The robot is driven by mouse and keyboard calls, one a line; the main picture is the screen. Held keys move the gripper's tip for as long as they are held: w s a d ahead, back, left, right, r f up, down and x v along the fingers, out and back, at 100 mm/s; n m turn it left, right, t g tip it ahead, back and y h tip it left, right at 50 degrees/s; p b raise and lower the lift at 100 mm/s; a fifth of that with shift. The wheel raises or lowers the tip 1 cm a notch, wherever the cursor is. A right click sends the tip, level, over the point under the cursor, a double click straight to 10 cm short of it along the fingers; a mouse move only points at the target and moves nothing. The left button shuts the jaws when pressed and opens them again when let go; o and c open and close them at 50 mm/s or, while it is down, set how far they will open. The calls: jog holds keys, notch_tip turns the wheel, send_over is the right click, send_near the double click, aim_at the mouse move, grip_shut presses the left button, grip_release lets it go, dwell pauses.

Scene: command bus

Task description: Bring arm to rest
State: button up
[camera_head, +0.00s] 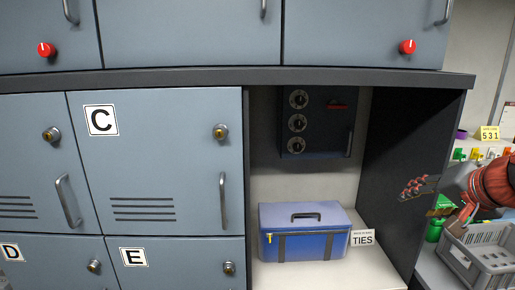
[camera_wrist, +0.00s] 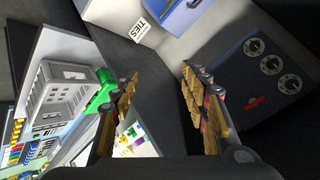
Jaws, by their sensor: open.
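My gripper (camera_head: 410,190) reaches in from the right in the head view, in front of the dark right side wall of an open niche. Its red and grey arm shows at the right edge. In the wrist view my gripper (camera_wrist: 158,76) has its two padded fingers spread apart with nothing between them. The picture there is rolled to one side, with the dark wall panel beyond the fingers.
A blue case (camera_head: 303,243) and a TIES card (camera_head: 363,239) stand on the niche floor. A dark box with three dials (camera_head: 315,125) hangs above. A grey crate (camera_head: 483,255) and green bottle (camera_head: 434,231) stand right, close to my arm. Lockers (camera_head: 160,160) fill the left.

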jog(key=s+a+f+n+g, duration=0.2)
jog(key=s+a+f+n, duration=0.2)
jog(key=s+a+f, duration=0.4)
jog(key=s+a+f+n+g, duration=0.2)
jog(key=s+a+f+n, duration=0.3)
jog(key=s+a+f, duration=0.4)
jog(key=shift+s+a+f+y, duration=0.25)
jog(key=shift+s+f, duration=1.1)
jog(key=shift+f, duration=1.55)
jog(key=shift+d, duration=0.1)
